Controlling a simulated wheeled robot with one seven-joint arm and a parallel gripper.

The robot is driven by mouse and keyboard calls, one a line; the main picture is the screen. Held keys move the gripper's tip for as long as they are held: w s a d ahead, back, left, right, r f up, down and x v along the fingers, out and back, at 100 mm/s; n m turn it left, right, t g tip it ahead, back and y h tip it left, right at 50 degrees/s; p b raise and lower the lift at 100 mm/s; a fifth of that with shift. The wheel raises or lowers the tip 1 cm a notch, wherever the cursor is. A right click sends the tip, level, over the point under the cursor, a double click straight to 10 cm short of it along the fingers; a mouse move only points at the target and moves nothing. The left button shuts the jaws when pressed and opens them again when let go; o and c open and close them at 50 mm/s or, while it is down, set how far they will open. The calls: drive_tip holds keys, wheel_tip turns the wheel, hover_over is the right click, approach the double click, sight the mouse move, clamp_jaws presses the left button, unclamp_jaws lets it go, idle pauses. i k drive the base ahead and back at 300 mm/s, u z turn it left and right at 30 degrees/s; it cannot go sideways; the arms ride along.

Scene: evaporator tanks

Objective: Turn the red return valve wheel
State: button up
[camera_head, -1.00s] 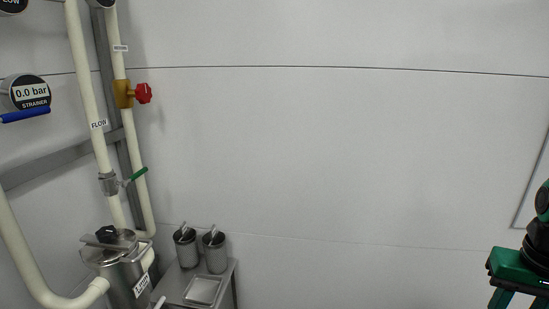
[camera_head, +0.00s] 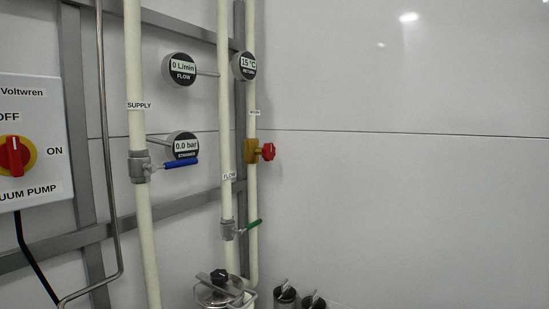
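The red return valve wheel (camera_head: 268,152) is a small knobbed handwheel on the right side of a brass valve body (camera_head: 252,151). The valve sits on the rightmost cream pipe (camera_head: 253,200), below a label and a round gauge reading 15 °C (camera_head: 244,66). The wheel is unobstructed. My gripper is not in view, and nothing touches the wheel.
A blue lever valve (camera_head: 180,164) is on the supply pipe (camera_head: 135,70) and a green lever valve (camera_head: 246,227) on the flow pipe (camera_head: 225,120). A vacuum pump switch box (camera_head: 30,140) is at left. Steel canisters (camera_head: 285,295) stand below. Bare wall (camera_head: 420,200) fills the right.

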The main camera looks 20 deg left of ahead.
sight(269, 150)
drive_tip(key=k, duration=1.3)
drive_tip(key=u, duration=0.4)
drive_tip(key=i, duration=0.55)
drive_tip(key=u, duration=0.55)
drive_tip(key=i, duration=1.3)
drive_tip(key=z, duration=0.6)
